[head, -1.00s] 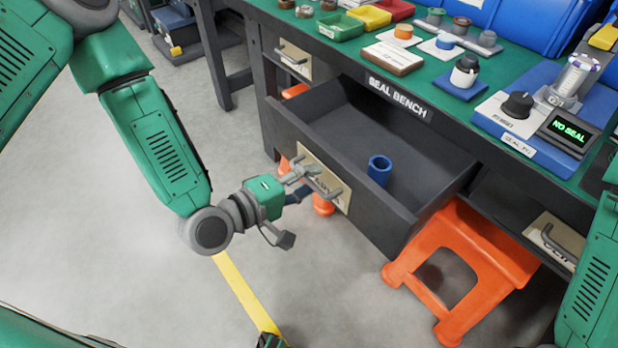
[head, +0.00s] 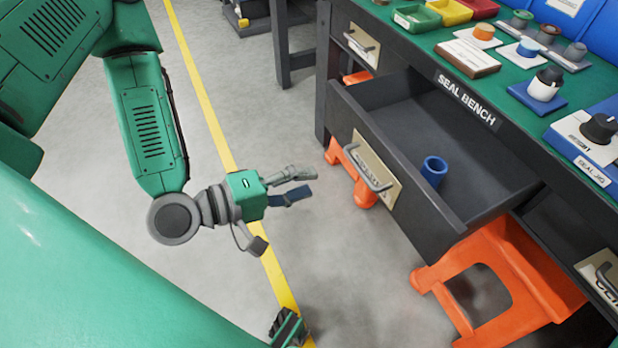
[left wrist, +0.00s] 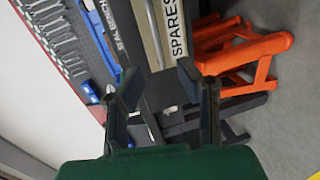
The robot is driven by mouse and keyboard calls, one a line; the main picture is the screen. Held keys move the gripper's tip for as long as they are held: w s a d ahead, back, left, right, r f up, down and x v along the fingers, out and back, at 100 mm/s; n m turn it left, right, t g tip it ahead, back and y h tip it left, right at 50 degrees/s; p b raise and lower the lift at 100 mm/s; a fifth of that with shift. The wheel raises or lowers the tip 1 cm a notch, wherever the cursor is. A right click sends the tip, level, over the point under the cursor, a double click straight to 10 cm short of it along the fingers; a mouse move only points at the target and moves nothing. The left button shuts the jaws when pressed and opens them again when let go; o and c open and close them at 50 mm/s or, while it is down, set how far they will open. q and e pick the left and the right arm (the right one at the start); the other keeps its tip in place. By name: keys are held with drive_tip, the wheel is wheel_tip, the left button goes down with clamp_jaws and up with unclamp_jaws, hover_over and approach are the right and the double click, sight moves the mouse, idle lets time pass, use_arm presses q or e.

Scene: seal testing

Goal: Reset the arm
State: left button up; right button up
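My left gripper (head: 300,184) hangs in free air over the floor, left of the open drawer (head: 390,115) and clear of its handle (head: 368,166). Its fingers are apart with nothing between them. In the left wrist view the two dark fingers of the left gripper (left wrist: 160,88) stand wide apart. The drawer front with a "SPARES" label (left wrist: 177,30) shows beyond them. The drawer is pulled out and holds a blue ring-like cylinder (head: 433,171).
The seal bench (head: 440,60) carries trays, seal samples and a blue seal jig (head: 590,165). An orange stool (head: 500,275) stands under the drawer at the right. A yellow line (head: 215,125) crosses the floor. The floor around the left gripper is clear.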

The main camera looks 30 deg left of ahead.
idle(0.3)
use_arm(q)
drive_tip(key=s+a+f+m+g+y+p, duration=0.2)
drive_tip(key=s+f+m+g+y+p, duration=0.2)
drive_tip(key=s+f+m+g, duration=0.4)
drive_tip(key=s+a+f+m+g+y+p, duration=0.3)
drive_tip(key=s+a+g+y, duration=0.1)
drive_tip(key=s+a+y, duration=0.1)
drive_tip(key=s+a, duration=0.1)
drive_tip(key=a, duration=0.1)
drive_tip(key=shift+s+a, duration=0.15)
drive_tip(key=shift+a, duration=0.25)
use_arm(e)
wheel_tip(320, 180, up, 7)
use_arm(q)
drive_tip(key=shift+f, duration=0.1)
idle(0.7)
